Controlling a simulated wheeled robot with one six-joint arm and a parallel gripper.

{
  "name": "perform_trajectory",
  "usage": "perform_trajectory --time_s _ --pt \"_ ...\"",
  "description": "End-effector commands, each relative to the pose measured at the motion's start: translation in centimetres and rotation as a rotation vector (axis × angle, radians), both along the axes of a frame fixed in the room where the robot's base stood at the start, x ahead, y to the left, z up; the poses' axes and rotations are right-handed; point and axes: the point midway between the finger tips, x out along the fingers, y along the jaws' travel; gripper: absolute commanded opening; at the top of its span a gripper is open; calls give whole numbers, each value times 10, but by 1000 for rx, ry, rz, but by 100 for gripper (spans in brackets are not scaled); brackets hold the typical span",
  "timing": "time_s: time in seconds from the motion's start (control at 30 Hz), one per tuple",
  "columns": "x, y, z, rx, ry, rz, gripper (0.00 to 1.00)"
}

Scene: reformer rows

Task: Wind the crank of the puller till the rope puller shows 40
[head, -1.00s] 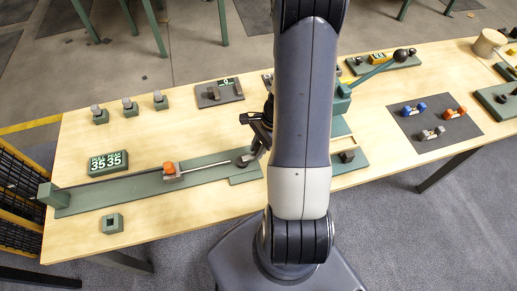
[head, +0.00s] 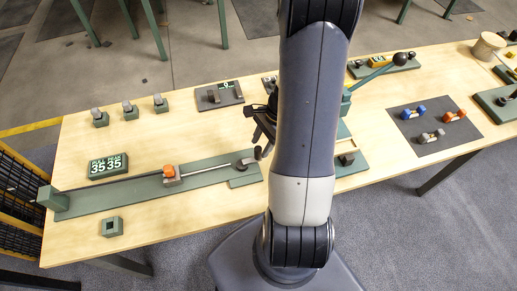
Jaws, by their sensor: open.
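The rope puller is a long green base (head: 120,194) on the near left of the wooden table. My gripper (head: 257,128) is open and empty, above and behind the crank, apart from the knob. My arm hides part of the gripper.
Several small green blocks with grey tops (head: 129,109) stand at the back left. A green socket block (head: 112,226) is in front of the base. A device with a small display (head: 218,95) lies behind my gripper. Dumbbells on a dark mat (head: 430,122) are at the right.

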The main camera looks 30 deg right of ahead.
Motion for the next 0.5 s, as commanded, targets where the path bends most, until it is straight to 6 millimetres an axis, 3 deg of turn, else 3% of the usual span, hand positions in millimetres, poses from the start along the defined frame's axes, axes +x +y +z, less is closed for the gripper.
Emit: perform_trajectory --time_s 0.3,0.5 --pt "0 -22 52 -3 -3 -2 44" --pt "-1 -27 64 -1 0 -1 44"
